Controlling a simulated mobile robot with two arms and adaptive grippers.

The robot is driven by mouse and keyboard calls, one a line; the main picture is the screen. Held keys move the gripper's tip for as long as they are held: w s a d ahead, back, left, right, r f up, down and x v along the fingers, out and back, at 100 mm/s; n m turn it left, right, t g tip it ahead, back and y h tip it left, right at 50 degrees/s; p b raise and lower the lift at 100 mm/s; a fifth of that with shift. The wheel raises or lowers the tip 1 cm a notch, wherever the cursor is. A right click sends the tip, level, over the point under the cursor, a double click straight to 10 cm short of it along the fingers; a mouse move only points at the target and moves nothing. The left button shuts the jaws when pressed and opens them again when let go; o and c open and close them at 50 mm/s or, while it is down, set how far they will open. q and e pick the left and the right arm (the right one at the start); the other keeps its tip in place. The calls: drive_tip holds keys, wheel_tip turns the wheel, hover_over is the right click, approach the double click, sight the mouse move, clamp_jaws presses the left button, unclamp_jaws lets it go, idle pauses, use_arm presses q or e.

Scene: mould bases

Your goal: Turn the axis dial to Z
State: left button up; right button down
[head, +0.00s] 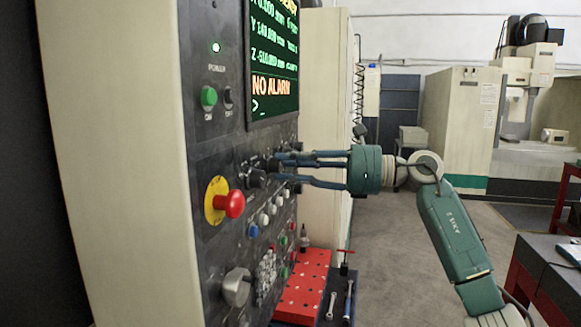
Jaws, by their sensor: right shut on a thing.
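The machine's dark control panel (222,145) fills the left middle of the head view, seen at a steep angle. A row of small black dials sits below the screen, with one black dial (257,179) showing just left of the fingertips. My right gripper (281,167) reaches in from the right, its blue fingers level and shut on a dial at the panel. The fingers mostly hide that dial, so I cannot read its pointer or labels or tell for sure that it is the axis dial. My left gripper is not in view.
A red emergency button (235,204) sticks out left of the fingers. The screen (273,60) above reads NO ALARM. Smaller knobs (264,219) lie below. A red perforated board (306,283) stands under the panel, with tools beside it. Open floor lies behind my right arm.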

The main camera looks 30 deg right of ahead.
drive_tip(key=shift+d+r+m, duration=0.1)
drive_tip(key=shift+r+m, duration=0.05)
drive_tip(key=shift+m, duration=0.15)
drive_tip(key=m, duration=0.3)
drive_tip(key=shift+m, duration=0.4)
drive_tip(key=m, duration=0.4)
drive_tip(key=shift+m+t, duration=0.3)
drive_tip(key=m+p, duration=0.1)
drive_tip(key=m, duration=0.3)
drive_tip(key=shift+m+t, duration=0.3)
drive_tip(key=shift+m, duration=0.1)
drive_tip(key=shift+m+h+p, duration=0.3)
drive_tip(key=shift+m+p, duration=0.05)
drive_tip(key=shift+m, duration=1.75)
drive_tip(key=c, duration=1.6)
unclamp_jaws()
drive_tip(key=shift+o, duration=1)
drive_tip(key=shift+f, duration=0.2)
